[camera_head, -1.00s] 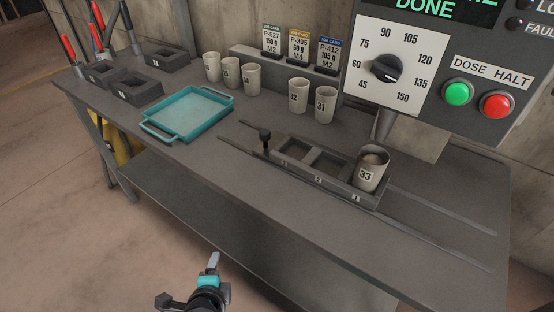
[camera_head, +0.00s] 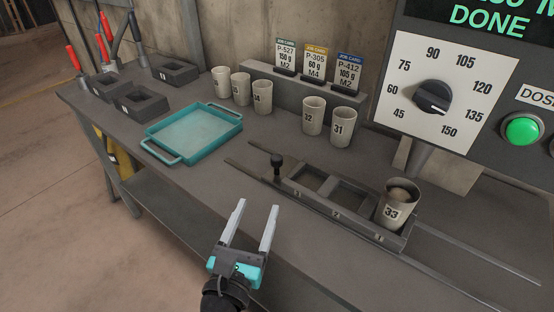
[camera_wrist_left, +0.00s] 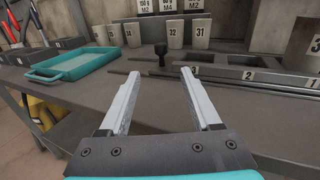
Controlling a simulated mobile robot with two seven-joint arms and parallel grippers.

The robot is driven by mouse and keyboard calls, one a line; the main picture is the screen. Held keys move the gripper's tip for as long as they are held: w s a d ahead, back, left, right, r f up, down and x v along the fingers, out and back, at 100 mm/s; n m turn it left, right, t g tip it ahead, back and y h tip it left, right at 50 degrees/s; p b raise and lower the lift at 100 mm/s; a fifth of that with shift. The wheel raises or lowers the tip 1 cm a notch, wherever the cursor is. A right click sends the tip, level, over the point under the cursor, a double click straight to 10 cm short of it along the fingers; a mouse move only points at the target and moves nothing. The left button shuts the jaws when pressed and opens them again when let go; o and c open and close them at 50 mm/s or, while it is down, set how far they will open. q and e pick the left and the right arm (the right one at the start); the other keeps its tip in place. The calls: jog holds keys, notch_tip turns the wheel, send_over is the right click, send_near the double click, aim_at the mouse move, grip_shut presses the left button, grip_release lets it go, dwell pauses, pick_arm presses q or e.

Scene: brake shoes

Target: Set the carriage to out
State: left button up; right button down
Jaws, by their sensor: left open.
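The carriage (camera_head: 311,202) is a dark tray on two rails with slots numbered 3, 2 and 1 from left to right. Cup 33 (camera_head: 397,207) stands in slot 1 with some contents inside; the other two slots are empty. A black knob (camera_head: 277,160) stands up at the carriage's left end; it also shows in the left wrist view (camera_wrist_left: 161,50). My left gripper (camera_head: 257,204) is open and empty, over the table's front edge, in front of and apart from the knob. My right gripper is not seen.
A teal tray (camera_head: 152,130) lies left of the rails. Cups 32 (camera_head: 312,117) and 31 (camera_head: 343,128) and several others stand behind. The dosing panel (camera_head: 398,119) with its dial (camera_head: 433,97) and green button (camera_head: 522,130) is at the right. The rails run on, bare, right of the carriage.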

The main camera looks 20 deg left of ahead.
aim_at(275, 165)
pick_arm(q)
jog(key=shift+w, duration=0.6)
jog(key=w, duration=0.8)
jog(key=w+p, duration=0.1)
jog(key=w, duration=0.3)
jog(key=shift+w+a, duration=0.25)
jog(key=shift+w, duration=0.8)
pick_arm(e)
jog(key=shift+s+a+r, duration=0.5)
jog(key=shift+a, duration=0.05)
pick_arm(q)
jog(key=shift+c, duration=0.3)
grip_shut()
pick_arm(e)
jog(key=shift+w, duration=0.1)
